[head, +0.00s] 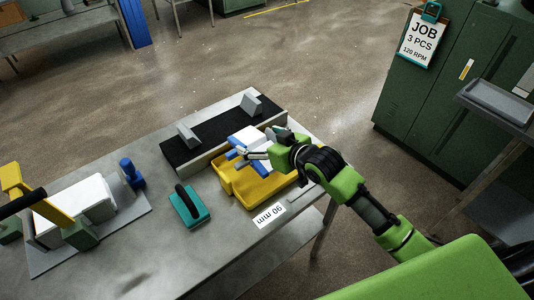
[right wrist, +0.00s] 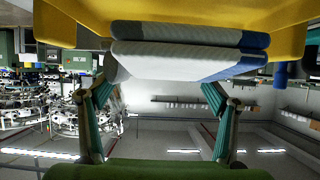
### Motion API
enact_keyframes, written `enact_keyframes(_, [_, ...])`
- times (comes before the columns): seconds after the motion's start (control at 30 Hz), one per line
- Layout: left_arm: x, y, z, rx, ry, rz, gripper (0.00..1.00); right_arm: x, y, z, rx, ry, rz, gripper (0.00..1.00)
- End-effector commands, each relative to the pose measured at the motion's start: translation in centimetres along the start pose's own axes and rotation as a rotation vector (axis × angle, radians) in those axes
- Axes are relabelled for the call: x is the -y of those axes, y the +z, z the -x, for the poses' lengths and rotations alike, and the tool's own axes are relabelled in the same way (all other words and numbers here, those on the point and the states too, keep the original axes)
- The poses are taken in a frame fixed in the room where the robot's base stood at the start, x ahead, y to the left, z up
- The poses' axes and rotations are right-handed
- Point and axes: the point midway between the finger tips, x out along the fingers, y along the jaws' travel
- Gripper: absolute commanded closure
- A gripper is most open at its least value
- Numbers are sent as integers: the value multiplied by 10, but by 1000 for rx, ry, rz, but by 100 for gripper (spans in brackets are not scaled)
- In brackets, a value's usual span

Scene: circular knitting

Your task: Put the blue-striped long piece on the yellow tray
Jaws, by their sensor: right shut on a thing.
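The yellow tray (head: 232,187) stands near the right end of the table. My right gripper (head: 264,145) is over its back part, shut on a white piece with blue (head: 243,137), which I take as the blue-striped long piece. In the right wrist view the held piece (right wrist: 185,62) spans the space between the teal fingers (right wrist: 158,88), white with a blue right end. A second white-and-blue piece (right wrist: 190,34) lies close against it, by the yellow tray (right wrist: 285,22). I cannot tell whether the held piece touches the tray. My left gripper is not in view.
A black-topped fixture (head: 205,156) with grey blocks stands behind the tray. A teal tool with a black handle (head: 190,206) lies left of it. A blue knob-like object (head: 131,172) and a white block (head: 85,205) are farther left. A "90 mm" label (head: 269,216) lies in front.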

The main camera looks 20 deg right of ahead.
Motion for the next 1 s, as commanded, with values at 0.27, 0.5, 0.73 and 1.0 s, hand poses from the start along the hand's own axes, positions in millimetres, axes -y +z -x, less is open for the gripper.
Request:
enact_keyframes(0.27, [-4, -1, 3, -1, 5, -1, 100, -8, 26, 6, -2, 0, 1, 47])
enact_keyframes(0.5, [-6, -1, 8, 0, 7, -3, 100, -10, 54, -5, -3, 0, 0, 47])
enact_keyframes(0.73, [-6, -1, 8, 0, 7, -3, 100, -10, 58, -7, -5, 0, 1, 47])
enact_keyframes(1.0, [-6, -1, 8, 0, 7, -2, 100, -9, 59, -7, -2, -1, 1, 2])
